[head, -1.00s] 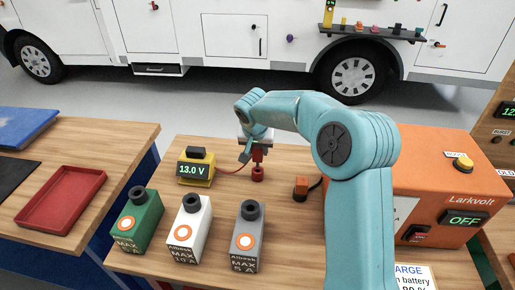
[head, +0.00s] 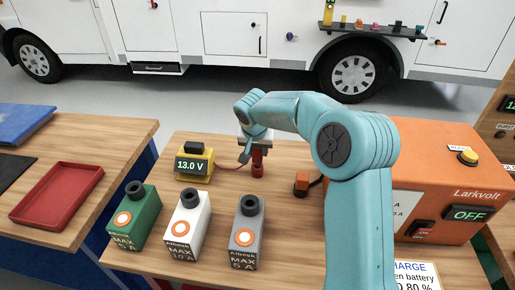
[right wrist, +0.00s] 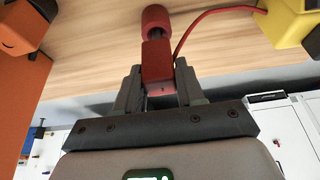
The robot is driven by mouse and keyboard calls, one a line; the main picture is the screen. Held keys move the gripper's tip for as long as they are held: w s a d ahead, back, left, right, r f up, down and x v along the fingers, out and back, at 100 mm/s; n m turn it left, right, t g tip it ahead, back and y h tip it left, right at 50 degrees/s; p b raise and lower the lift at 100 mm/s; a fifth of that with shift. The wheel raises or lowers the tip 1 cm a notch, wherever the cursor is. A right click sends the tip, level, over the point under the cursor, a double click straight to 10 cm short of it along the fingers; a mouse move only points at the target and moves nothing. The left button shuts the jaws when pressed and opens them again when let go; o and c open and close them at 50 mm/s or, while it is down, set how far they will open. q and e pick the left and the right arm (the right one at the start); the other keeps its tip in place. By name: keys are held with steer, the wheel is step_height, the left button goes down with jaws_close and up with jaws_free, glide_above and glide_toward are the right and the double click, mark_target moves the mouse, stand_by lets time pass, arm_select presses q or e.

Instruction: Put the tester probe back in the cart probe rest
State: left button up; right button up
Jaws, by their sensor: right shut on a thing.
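My right gripper (head: 257,146) is shut on the probe. In the right wrist view the probe (right wrist: 157,62) sits between the two grey fingers (right wrist: 157,88). My left gripper is not in view.
Green (head: 134,217), white (head: 186,226) and grey (head: 246,234) blocks stand in front on the cart (head: 160,262). The orange charger (head: 440,170) reads OFF at right. A red tray (head: 60,192) is on the left bench.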

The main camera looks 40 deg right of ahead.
steer(key=shift+f+b, duration=1.1)
steer(key=shift+f, duration=0.15)
steer(key=o, duration=1.1)
steer(key=shift+r, duration=0.1)
steer(key=p+v, duration=0.1)
steer(key=v, duration=1.5)
steer(key=shift+a+r, duration=0.15)
steer(key=shift+s, duration=0.2)
